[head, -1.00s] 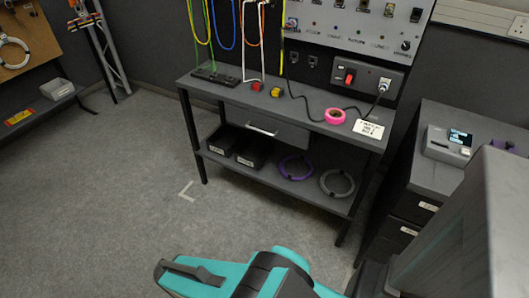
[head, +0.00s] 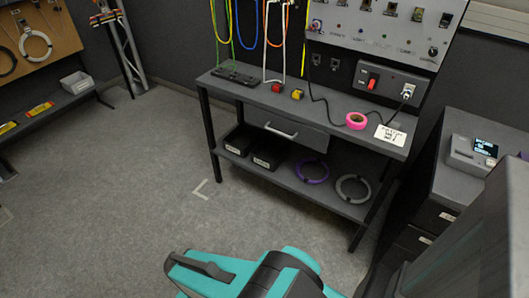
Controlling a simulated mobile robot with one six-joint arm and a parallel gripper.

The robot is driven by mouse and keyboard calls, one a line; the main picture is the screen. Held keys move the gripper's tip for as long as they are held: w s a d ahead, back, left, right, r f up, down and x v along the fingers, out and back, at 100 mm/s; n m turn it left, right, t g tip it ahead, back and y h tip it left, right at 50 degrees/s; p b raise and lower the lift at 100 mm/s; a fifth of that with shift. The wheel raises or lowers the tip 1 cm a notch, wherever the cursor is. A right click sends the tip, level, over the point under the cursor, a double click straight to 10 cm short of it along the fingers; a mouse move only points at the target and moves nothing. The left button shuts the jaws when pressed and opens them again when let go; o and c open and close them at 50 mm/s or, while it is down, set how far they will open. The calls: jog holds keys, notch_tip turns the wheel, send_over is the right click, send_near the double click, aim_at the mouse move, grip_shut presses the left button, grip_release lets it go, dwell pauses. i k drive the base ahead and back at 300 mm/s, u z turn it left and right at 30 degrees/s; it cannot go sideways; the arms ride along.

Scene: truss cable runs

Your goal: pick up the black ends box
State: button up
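Two black open-topped boxes stand side by side on the lower shelf of the grey workbench, a left one (head: 240,139) and a right one (head: 270,152). Each has a small pale label on its front, too small to read, so I cannot tell which is the ends box. My teal and dark arm shows at the bottom centre, well in front of the bench and apart from the boxes. A dark, finger-like part at its left end may be my gripper (head: 197,265); whether it is open or shut does not show.
The lower shelf (head: 335,203) also holds a purple cable ring (head: 313,181) and a grey one (head: 353,198). A drawer (head: 285,129) hangs above the boxes. Pink tape (head: 356,121) lies on the benchtop. A dark cabinet (head: 425,215) stands at right. The floor (head: 130,190) at left is clear.

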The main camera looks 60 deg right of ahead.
aim_at(271, 151)
jog(key=i, duration=0.9)
jog(key=z, duration=0.05)
